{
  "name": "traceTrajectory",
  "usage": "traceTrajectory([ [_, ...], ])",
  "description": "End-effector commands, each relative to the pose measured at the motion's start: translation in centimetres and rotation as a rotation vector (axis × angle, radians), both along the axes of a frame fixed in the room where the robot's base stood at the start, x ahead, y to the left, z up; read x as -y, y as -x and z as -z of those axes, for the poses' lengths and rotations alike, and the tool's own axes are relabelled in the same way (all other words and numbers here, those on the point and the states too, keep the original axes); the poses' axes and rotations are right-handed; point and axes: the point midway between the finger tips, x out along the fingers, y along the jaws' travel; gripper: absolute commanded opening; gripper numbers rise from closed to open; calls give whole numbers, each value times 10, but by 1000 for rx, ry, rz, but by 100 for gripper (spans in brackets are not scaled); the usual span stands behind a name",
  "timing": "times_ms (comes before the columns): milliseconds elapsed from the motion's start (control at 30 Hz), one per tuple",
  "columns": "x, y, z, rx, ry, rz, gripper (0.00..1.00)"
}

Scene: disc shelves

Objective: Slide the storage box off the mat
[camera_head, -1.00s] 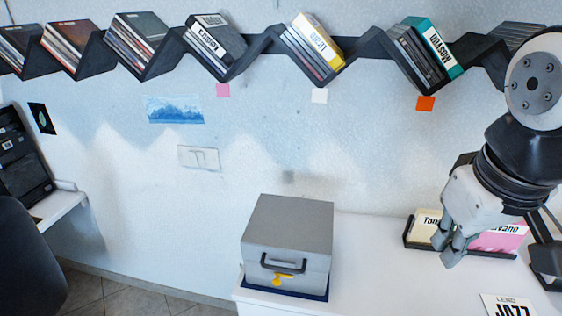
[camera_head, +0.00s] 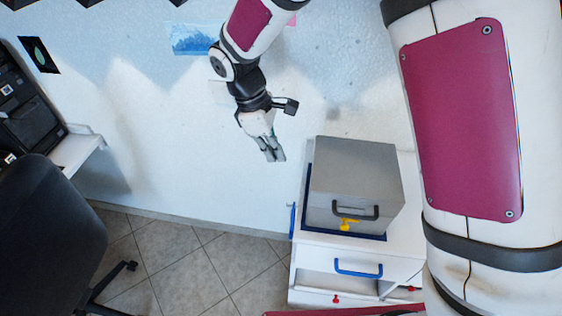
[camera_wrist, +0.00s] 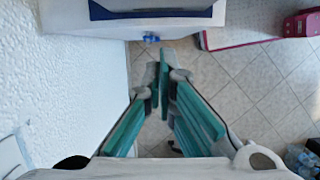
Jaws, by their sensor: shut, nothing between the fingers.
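The storage box (camera_head: 362,165) is grey, with a black handle and a yellow latch on its front. It sits on the dark blue mat (camera_head: 306,205), which shows as a strip along its left and front sides. My gripper (camera_head: 274,156) is shut and empty, pointing down to the left of the box and apart from it. In the wrist view my gripper (camera_wrist: 161,62) has its fingers together above the floor. The mat's blue edge (camera_wrist: 150,14) shows at the top there. The box's far side is hidden.
The mat lies on a white cabinet (camera_head: 318,261) with a blue drawer handle (camera_head: 358,268). My own arm hides the surface to the right. A dark chair (camera_head: 45,215) stands at the left. Tiled floor (camera_head: 200,262) lies open between chair and cabinet.

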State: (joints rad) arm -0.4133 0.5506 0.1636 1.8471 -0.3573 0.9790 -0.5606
Motion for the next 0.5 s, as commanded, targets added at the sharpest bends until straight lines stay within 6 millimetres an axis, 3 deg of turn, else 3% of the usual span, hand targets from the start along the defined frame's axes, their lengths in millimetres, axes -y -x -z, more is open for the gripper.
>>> traceTrajectory([
  [267, 1, 2, 23, -14, 6, -22, 0],
  [500, 14, 5, 66, -16, 7, -22, 0],
])
